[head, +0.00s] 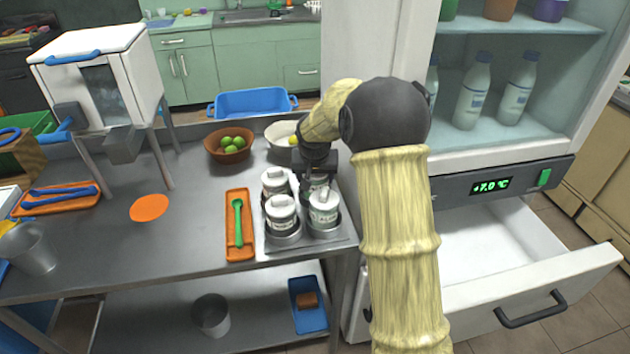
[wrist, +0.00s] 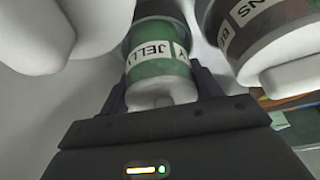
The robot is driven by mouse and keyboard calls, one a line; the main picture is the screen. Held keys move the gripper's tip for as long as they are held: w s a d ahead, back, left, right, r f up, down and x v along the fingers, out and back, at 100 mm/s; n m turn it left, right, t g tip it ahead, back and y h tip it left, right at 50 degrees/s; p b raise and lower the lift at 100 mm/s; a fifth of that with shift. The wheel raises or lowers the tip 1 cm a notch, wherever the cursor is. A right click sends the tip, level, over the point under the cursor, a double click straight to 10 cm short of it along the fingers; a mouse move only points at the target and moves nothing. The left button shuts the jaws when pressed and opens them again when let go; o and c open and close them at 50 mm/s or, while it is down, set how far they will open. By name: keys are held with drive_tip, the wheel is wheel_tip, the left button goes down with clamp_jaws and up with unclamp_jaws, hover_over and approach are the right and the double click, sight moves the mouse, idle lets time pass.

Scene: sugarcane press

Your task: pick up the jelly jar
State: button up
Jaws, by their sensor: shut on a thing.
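The jelly jar (wrist: 158,58) is green with a white label reading JELLY and a pale lid. My gripper (wrist: 160,92) is shut on it, with a dark finger on each side in the wrist view. In the head view my gripper (head: 316,172) reaches down at the back right of a jar rack (head: 262,242) on the steel table. The jelly jar is mostly hidden there behind my gripper and the front jars. I cannot tell whether it is lifted.
Other lidded jars stand close by in the rack: front left (head: 282,212), front right (head: 323,208) and back left (head: 274,182). An orange tray (head: 240,252) with a green spoon lies left. A fruit bowl (head: 228,146) and white bowl (head: 280,136) stand behind. An open drawer (head: 520,260) is right.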

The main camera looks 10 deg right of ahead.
wheel_tip(320, 180, up, 10)
drive_tip(key=shift+f+p, duration=0.1)
drive_tip(key=shift+p, duration=0.5)
